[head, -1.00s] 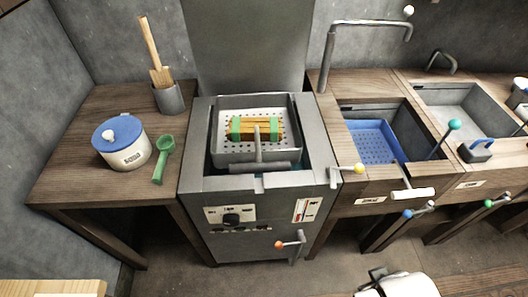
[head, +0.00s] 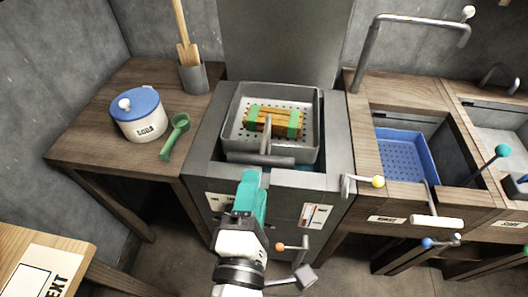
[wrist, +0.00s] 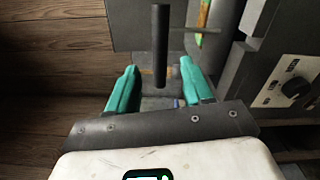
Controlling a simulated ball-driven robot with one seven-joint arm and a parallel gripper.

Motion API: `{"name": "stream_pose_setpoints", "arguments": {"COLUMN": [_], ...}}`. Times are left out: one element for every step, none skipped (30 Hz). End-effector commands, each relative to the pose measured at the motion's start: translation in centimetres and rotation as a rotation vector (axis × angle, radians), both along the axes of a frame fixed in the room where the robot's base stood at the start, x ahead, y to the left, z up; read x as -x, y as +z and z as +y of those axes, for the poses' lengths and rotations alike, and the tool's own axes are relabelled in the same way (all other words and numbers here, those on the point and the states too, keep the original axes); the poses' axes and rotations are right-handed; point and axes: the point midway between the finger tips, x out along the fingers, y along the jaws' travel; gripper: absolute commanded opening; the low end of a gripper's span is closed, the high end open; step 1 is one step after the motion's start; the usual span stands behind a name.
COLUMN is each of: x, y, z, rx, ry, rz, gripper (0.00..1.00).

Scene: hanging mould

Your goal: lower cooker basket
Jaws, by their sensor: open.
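The grey metal basket (head: 318,110) with a perforated floor sits over the square opening of the cooker (head: 338,163) in the head view. It holds a yellow-brown bundle (head: 273,121) with green bands. The basket's dark handle bar (head: 258,159) lies across its front, above the cooker's front rim. My gripper (head: 253,182) is in front of the cooker, just below the handle in the picture. In the wrist view my gripper (wrist: 160,90) is open, its teal fingers apart. A dark bar (wrist: 160,45), apparently the handle, shows between them; I cannot tell its depth or any contact.
The cooker front carries a control panel (head: 316,215) and an orange-knobbed lever (head: 292,247). A yellow-knobbed lever (head: 377,182) is at its right. A blue perforated basket (head: 405,155) sits in the right basin. A lidded pot (head: 138,115) and green scoop (head: 175,136) stand left.

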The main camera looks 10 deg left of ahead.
Motion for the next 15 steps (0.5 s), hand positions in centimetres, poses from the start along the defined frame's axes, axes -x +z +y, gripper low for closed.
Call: {"name": "stream_pose_setpoints", "arguments": {"x": [-0.9, -1.5, -2.3, -2.9, -3.4, -4.2, -4.7, -5.2, -5.8, -6.2, -6.6, -7.0, -7.4, -7.6, -7.9], "y": [0.1, 0.1, 0.2, 0.1, 0.1, 0.2, 0.1, 0.1, 0.1, 0.1, 0.1, 0.1, 0.0, 0.0, 0.0], "z": [-0.1, -0.1, -0.1, -0.2, -0.2, -0.2, -0.2, -0.3, -0.3, -0.3, -0.3, -0.3, -0.3, -0.3, -0.4], "rx": [0.0, 0.0, -0.001, -0.001, -0.001, -0.001, -0.001, -0.001, -0.002, -0.002, -0.001, -0.002, -0.002, -0.002, -0.002], "ry": [-0.004, -0.003, -0.004, -0.004, -0.004, -0.005, -0.004, -0.003, -0.005, -0.004, -0.003, -0.003, -0.003, -0.003, -0.004], "rz": [-0.001, -0.001, 0.0, 0.0, 0.0, 0.0, 0.0, 0.001, 0.001, 0.001, 0.001, 0.001, 0.001, 0.001, 0.002], "gripper": [0.51, 0.51, 0.51, 0.51, 0.51, 0.51, 0.51, 0.51, 0.51, 0.51, 0.51, 0.51, 0.51, 0.51, 0.51]}}
